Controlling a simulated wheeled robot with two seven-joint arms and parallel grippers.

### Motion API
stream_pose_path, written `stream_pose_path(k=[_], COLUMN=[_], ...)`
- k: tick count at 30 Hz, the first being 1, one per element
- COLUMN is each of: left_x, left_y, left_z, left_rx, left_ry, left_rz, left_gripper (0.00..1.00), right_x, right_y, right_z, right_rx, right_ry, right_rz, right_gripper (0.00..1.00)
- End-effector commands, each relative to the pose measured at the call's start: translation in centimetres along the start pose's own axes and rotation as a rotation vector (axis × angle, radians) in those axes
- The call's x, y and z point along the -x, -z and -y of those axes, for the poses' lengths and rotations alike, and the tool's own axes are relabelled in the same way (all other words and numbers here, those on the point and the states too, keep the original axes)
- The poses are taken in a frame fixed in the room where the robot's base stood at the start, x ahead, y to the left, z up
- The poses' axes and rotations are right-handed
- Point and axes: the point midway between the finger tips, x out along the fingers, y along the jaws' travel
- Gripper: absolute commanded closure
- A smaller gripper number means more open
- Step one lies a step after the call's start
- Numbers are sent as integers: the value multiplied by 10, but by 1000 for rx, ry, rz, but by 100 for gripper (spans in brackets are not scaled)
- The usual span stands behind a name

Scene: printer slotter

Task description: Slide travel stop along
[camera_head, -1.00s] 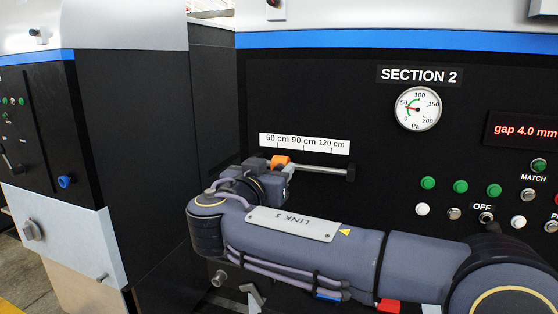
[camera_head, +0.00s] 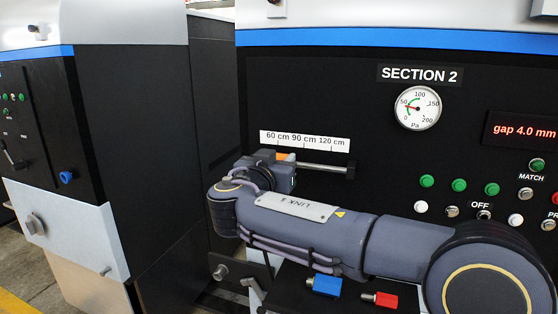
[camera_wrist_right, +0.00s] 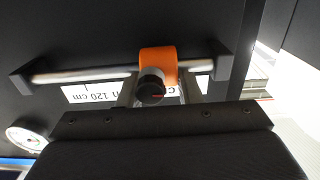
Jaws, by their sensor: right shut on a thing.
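The travel stop is an orange block (camera_head: 283,156) on a metal rod (camera_head: 325,167) under a white scale (camera_head: 304,142) marked 60, 90 and 120 cm. In the head view it sits near the 60 cm mark, mostly hidden by my right gripper (camera_head: 281,164). In the right wrist view, upside down, the orange stop (camera_wrist_right: 158,62) wraps around the rod, with a dark knob (camera_wrist_right: 150,90) on its front. My right gripper (camera_wrist_right: 156,97) is shut on the stop, a finger on each side of the knob. My left gripper is out of view.
The rod ends in black brackets (camera_head: 350,170). To the right are a round gauge (camera_head: 417,108), several green buttons (camera_head: 459,185) and an OFF switch (camera_head: 481,215). A blue fitting (camera_head: 325,285) and a red fitting (camera_head: 380,299) lie below my arm.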

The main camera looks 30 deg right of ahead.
Motion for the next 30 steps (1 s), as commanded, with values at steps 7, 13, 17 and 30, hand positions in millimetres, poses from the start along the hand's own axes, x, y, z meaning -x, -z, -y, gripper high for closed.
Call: stream_pose_path(k=[7, 13, 17, 30], left_x=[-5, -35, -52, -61], left_y=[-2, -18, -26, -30], left_z=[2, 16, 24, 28], left_rx=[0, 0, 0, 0], left_ry=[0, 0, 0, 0], left_rz=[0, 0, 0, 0], left_gripper=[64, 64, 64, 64], right_x=[0, -1, -1, 0], right_y=[-2, -8, -8, 0], right_z=[-4, -35, -60, -81], right_rx=[-3, -12, -10, -1], right_ry=[-1, -3, -4, -3], right_rz=[1, 0, 1, 1], right_gripper=[100, 100, 100, 100])
